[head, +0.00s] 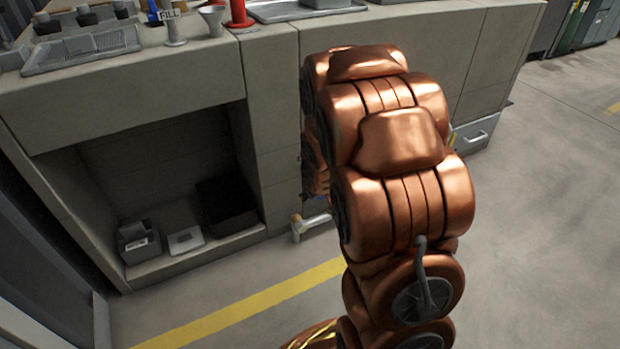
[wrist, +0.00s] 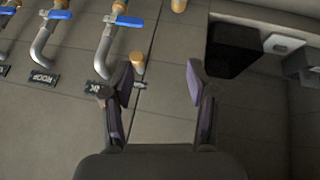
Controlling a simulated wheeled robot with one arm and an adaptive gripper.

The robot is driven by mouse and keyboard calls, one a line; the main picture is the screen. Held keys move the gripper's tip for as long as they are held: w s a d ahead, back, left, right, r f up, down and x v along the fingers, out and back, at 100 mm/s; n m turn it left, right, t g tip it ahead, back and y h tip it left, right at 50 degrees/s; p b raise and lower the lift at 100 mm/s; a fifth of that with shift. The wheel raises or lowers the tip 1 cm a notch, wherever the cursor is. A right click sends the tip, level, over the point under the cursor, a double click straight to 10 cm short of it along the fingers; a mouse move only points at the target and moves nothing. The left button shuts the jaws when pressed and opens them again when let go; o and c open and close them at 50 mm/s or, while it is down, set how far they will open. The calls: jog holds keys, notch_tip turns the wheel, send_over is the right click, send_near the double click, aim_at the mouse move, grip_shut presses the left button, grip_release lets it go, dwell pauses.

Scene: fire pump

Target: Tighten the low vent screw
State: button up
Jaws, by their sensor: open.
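My gripper (wrist: 158,82) is open and empty in the wrist view, its two dark fingers wide apart over the grey panel. A small brass-coloured knob (wrist: 138,62) shows just beside the left fingertip, with a short metal piece below it; it may be the low vent screw, but I cannot tell for sure. I cannot tell whether the finger touches it. In the head view my copper arm hides the gripper. A short pale pipe with a brass-coloured end (head: 297,221) shows low beside the arm.
Bent pipes with blue-handled valves (wrist: 124,21) and dark label plates (wrist: 43,78) stand left of the gripper. Another brass-coloured knob (wrist: 179,5) is at the top edge. A black box (wrist: 232,50) lies to the right. The counter (head: 270,75) has an open niche; floor at right is clear.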

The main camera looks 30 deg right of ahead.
jog(key=w+d+f+t+y+b, duration=0.1)
jog(key=w+d+f+t+b, duration=0.3)
jog(key=w+d+f+t, duration=0.65)
jog(key=shift+m+t, duration=0.4)
jog(key=shift+t, duration=0.45)
jog(key=shift+w+a+f+b, duration=0.1)
jog(key=shift+w+a+b, duration=0.15)
jog(key=shift+w+b, duration=0.55)
jog(key=shift+w+a+b, duration=0.2)
jog(key=shift+w+b, duration=0.1)
jog(key=shift+w, duration=0.95)
jog(key=shift+w+a+f+b, duration=0.1)
jog(key=shift+w+a+b, duration=0.15)
jog(key=shift+w+b, duration=0.55)
jog(key=shift+w, duration=0.25)
jog(key=shift+r+p, duration=0.1)
jog(key=shift+p, duration=0.25)
grip_shut()
